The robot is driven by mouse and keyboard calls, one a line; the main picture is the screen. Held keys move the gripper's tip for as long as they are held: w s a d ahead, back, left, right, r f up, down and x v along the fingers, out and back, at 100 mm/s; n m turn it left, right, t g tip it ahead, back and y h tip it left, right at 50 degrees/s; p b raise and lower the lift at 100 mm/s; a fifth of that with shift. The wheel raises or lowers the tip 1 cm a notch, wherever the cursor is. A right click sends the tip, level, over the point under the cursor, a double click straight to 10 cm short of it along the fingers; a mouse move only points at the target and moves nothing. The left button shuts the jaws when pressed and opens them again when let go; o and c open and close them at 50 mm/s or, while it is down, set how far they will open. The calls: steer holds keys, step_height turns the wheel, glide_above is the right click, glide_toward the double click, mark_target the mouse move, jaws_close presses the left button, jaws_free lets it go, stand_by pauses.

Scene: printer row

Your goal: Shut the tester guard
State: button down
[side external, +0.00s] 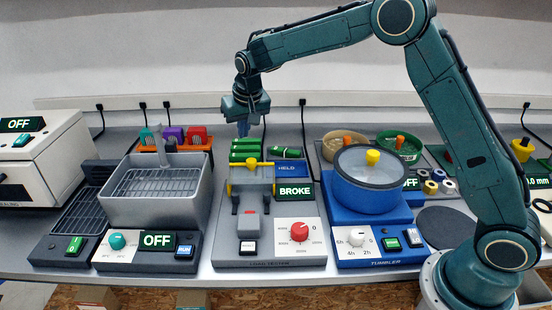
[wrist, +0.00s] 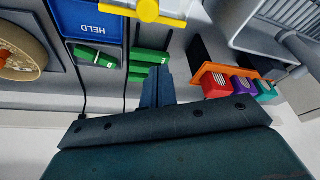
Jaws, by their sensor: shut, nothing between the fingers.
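The load tester (side external: 265,228) stands in the middle of the row, with a lit BROKE display (side external: 294,191) and a red dial (side external: 299,232). A yellow bar with a round knob (side external: 252,163) spans its upper part; it also shows at the top of the wrist view (wrist: 148,10). I cannot tell for certain which part is the guard or how far it stands open. My gripper (side external: 243,130) is shut and empty, pointing down above and behind the tester, apart from the yellow bar. Its fingers also show in the wrist view (wrist: 157,85).
Green pieces (side external: 245,150) lie behind the tester, beside a blue HELD panel (side external: 288,170). A grey basket (side external: 158,190) stands left. An orange rack (side external: 175,143) with coloured blocks is behind it. A blue tumbler (side external: 368,195) with a lidded bowl stands right.

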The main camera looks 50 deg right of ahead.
mark_target(244, 182)
steer(key=shift+s+a+f, duration=0.1)
steer(key=shift+s+f, duration=0.2)
steer(key=shift+f, duration=0.65)
steer(key=shift+s+a+f, duration=0.1)
steer(key=shift+s+f, duration=0.25)
steer(key=shift+f, duration=0.65)
steer(key=shift+s+a+f, duration=0.1)
steer(key=shift+s+f, duration=0.2)
steer(key=shift+f, duration=0.65)
steer(key=s+a, duration=0.6)
steer(key=shift+s+a, duration=0.2)
steer(key=shift+s, duration=0.05)
steer(key=shift+f, duration=0.1)
